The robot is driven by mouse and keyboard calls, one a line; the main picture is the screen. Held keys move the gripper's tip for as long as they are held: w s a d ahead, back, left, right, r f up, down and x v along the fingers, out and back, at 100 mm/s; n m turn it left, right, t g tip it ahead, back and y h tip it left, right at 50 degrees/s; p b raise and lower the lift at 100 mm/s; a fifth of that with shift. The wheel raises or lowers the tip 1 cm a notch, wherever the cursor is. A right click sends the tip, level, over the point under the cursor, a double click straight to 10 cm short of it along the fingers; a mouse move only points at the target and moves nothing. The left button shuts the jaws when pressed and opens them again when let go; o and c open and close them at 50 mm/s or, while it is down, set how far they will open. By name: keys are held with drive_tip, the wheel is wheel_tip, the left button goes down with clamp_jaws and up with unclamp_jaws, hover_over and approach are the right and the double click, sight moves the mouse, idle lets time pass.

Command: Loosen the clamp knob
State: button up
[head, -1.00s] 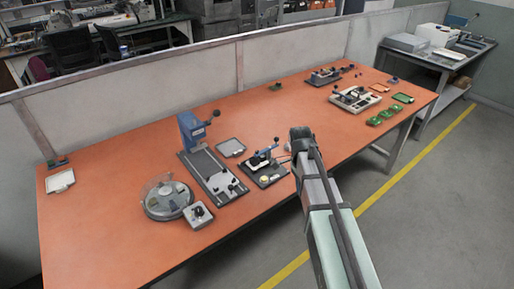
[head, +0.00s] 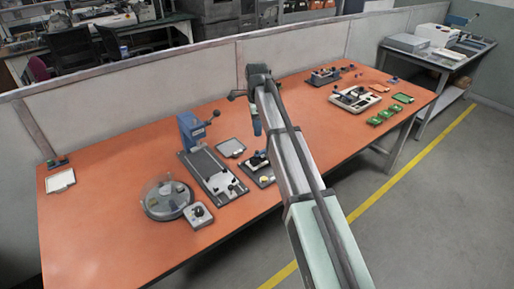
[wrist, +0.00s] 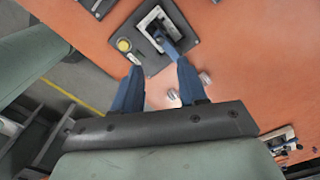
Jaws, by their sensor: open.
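A dark fixture plate (head: 263,182) with a clamp stands near the table's front edge, partly hidden behind my arm in the head view. In the wrist view the plate (wrist: 180,55) shows at the top, with a pale clamp frame (wrist: 150,22), a blue part (wrist: 170,47) and a yellow round piece (wrist: 124,45). I cannot clearly make out which part is the clamp knob. My gripper (head: 256,132) points down above the table in the head view. In the wrist view my gripper (wrist: 159,62) has its two blue fingers apart and nothing between them; the fixture lies beyond the fingertips.
A blue-columned press (head: 190,130) with a lever, a round clear-covered dish (head: 166,198) and a small knob box (head: 198,215) stand left of the fixture. A grey tray (head: 231,148) lies behind it. Another fixture (head: 355,98) and green boards (head: 376,121) are at right.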

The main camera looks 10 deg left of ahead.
sight(257, 151)
wheel_tip(257, 151, down, 10)
drive_tip(key=shift+f, duration=0.1)
idle(0.4)
clamp_jaws()
idle(0.3)
